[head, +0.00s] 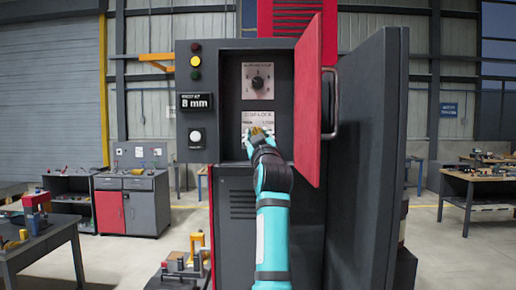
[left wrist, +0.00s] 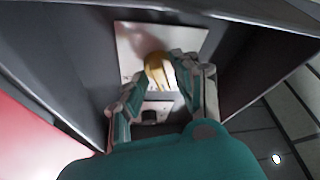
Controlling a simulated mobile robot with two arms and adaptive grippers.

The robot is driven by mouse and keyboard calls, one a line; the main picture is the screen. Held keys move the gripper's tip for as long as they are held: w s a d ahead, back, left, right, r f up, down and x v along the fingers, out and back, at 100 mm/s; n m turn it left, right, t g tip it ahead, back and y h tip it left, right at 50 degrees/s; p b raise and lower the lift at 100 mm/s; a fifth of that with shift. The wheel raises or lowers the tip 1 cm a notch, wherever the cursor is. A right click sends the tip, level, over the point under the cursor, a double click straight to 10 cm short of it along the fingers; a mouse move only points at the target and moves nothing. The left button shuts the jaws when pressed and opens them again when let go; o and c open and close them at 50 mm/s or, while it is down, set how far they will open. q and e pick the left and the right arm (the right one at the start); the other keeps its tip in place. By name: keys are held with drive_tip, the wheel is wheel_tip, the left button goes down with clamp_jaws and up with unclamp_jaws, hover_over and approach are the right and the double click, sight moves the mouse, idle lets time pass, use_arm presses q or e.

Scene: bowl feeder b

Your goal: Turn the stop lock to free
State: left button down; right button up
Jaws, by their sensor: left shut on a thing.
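The stop lock is a yellow knob on a pale plate (head: 256,116) inside the open cabinet, below a black selector dial (head: 261,82). In the head view my left gripper (head: 258,131) covers most of the knob. In the left wrist view the yellow stop lock knob (left wrist: 157,71) sits between the fingers of my left gripper (left wrist: 160,80), which is shut on it. The pale plate (left wrist: 188,38) shows around the knob. The knob's exact setting is hard to read. My right gripper is not in view.
Lamps and an "8 mm" display (head: 195,102) are at the left. The recess walls are close around my gripper.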

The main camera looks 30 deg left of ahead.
use_arm(q)
drive_tip(key=shift+d+r+n+g+y, duration=0.15)
drive_tip(key=shift+n+g+y, duration=0.2)
drive_tip(key=shift+n, duration=0.55)
drive_tip(key=shift+a+r+n+g+y, duration=0.1)
drive_tip(key=shift+n+g, duration=0.35)
drive_tip(key=shift+n, duration=0.45)
drive_tip(key=shift+d+r+n+g+y, duration=0.15)
drive_tip(key=shift+n+g+y, duration=0.2)
drive_tip(key=shift+n, duration=0.55)
drive_tip(key=shift+s+a+r+n, duration=0.1)
drive_tip(key=shift+n, duration=0.2)
drive_tip(key=c, duration=1.3)
unclamp_jaws()
drive_tip(key=shift+a+f, duration=0.15)
drive_tip(key=shift+f, duration=0.05)
drive_tip(key=shift+w+f, duration=0.15)
drive_tip(key=shift+w, duration=0.05)
drive_tip(key=shift+m, duration=0.4)
